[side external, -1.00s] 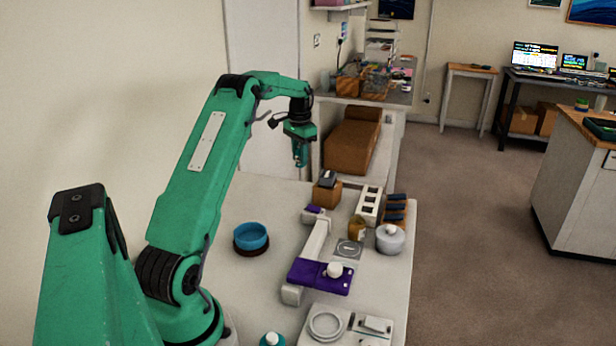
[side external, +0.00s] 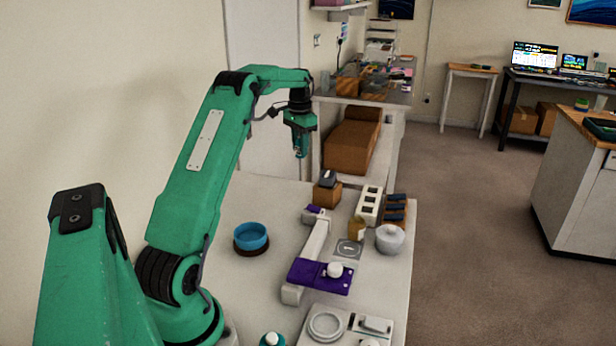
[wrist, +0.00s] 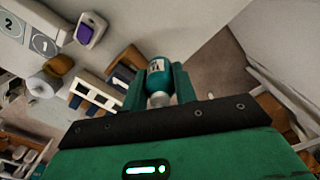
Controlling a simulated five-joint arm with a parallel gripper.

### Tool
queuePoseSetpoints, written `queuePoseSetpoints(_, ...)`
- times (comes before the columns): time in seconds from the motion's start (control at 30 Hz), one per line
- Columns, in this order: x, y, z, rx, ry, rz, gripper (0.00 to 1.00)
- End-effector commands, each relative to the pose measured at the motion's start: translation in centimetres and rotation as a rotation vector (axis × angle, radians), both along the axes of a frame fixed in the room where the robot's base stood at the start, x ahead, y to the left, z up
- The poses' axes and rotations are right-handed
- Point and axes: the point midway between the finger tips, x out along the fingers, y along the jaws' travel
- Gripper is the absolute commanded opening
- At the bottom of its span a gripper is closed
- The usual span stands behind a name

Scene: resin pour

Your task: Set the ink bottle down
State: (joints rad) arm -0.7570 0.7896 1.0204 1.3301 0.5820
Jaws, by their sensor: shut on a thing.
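My gripper (side external: 300,148) is up in the air above the far end of the white table (side external: 225,283). In the wrist view my gripper (wrist: 158,90) is shut on the ink bottle (wrist: 158,66), a teal bottle with a pale label. A finger lies on each side of it, and its pale end points towards the wrist camera. In the side view the held bottle is too small and covered to make out. A grey pad marked 1 (side external: 348,249) lies on the table; in the wrist view it lies beside a pad marked 2 (wrist: 12,24).
A white rack (side external: 369,205), an amber jar (side external: 357,230), a white lidded pot (side external: 390,240) and a wooden block (side external: 326,194) crowd the far right. A purple-topped stand (side external: 320,277) is nearer. A blue bowl (side external: 251,236) is at left, with clear table around it.

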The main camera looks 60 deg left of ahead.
Motion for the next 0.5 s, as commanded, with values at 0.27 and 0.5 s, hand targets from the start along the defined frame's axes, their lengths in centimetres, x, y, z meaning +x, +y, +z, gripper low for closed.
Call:
queuePoseSetpoints(0.27, 0.6, -1.3, 2.3, -0.001, 0.001, -0.018, 0.06)
queuePoseSetpoints(0.5, 2.3, -5.2, 2.6, -0.001, 0.001, -0.064, 0.06)
